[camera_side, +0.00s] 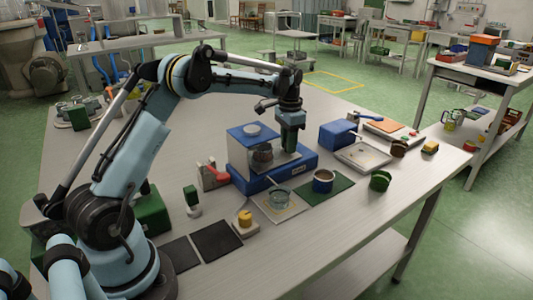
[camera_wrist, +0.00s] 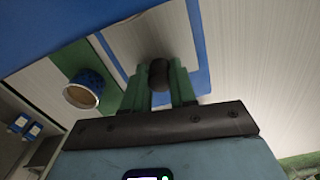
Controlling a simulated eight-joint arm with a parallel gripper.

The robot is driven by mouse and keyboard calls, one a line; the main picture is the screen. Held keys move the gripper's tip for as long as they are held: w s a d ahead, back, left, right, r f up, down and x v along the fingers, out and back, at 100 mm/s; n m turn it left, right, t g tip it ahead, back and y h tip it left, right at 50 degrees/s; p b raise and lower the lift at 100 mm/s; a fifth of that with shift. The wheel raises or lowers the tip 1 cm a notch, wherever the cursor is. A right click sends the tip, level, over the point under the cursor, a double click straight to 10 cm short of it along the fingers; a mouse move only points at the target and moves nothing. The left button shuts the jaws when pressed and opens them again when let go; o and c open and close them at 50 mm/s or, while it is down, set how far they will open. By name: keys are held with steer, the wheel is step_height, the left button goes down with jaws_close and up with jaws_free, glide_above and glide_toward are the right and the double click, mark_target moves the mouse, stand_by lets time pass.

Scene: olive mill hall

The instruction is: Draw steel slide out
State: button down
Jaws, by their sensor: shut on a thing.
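The blue machine (camera_side: 238,152) stands mid-table with a blue base, a white round cap and a dark round part at its front. The steel slide (camera_side: 288,162) is a pale flat plate at its right side, partly hidden by my gripper. My gripper (camera_side: 291,150) points down over the plate, its green fingers shut on a dark knob. In the wrist view the knob (camera_wrist: 159,75) sits between my fingertips, in front of the pale plate (camera_wrist: 130,45) bordered by blue. I cannot tell how far the slide is out.
A green round object (camera_side: 380,180), a blue box (camera_side: 337,134) and a shallow tray (camera_side: 363,156) lie to the right. The table's front right is clear.

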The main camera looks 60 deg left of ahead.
steer(key=shift+w, duration=2.15)
steer(key=c, duration=0.9)
jaws_free()
step_height(320, 180, up, 8)
steer(key=shift+f, duration=0.2)
